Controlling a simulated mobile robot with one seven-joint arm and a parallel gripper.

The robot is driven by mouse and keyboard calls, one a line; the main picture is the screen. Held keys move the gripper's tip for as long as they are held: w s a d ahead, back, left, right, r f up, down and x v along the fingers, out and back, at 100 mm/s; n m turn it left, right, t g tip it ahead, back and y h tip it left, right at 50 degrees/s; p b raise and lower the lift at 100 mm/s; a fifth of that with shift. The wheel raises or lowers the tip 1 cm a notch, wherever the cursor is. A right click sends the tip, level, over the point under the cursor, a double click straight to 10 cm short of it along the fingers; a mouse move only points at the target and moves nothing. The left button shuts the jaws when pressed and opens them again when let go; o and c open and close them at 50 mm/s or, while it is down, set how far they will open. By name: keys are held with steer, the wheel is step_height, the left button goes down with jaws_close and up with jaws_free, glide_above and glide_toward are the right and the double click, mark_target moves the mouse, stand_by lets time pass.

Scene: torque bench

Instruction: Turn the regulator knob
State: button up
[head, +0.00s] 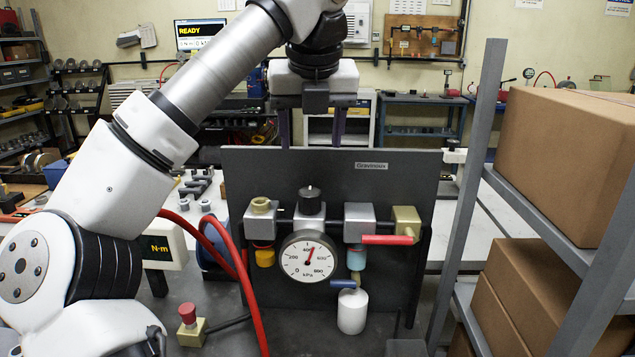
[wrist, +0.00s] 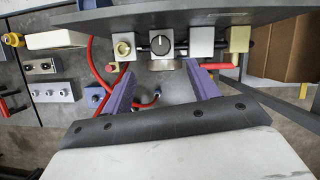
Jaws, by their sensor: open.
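The regulator knob (head: 311,195) is a black cylinder on a silver block, on the front of a dark upright panel (head: 400,185). In the wrist view the knob (wrist: 160,45) shows a pale pointer line. A round white kPa gauge (head: 309,258) with a red needle is below it. My gripper (head: 312,143) is open and empty, above the knob and apart from it. In the wrist view the spread fingers (wrist: 160,70) lie below the knob, one to each side.
Beside the knob are a brass fitting (head: 261,215), a silver block (head: 359,220) and a red-handled valve (head: 392,238). A red hose (head: 240,275) curves at left, near a red button (head: 187,314). A shelf with cardboard boxes (head: 565,150) stands close at right.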

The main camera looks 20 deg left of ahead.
mark_target(309, 191)
steer(key=p+x, duration=0.3)
steer(key=x, duration=1)
steer(key=shift+d+f, duration=0.1)
steer(key=shift+f, duration=0.15)
steer(key=shift+c, duration=0.3)
steer(key=c, duration=0.9)
steer(key=shift+f+m+h+b, duration=0.2)
steer(key=shift+m+h+b, duration=0.1)
steer(key=shift+m+b, duration=0.5)
steer(key=shift+r+m+t+h+b, duration=0.25)
steer(key=shift+m+h+b, duration=0.3)
steer(key=shift+m, duration=0.65)
steer(key=o, duration=1)
steer(key=shift+c, duration=0.2)
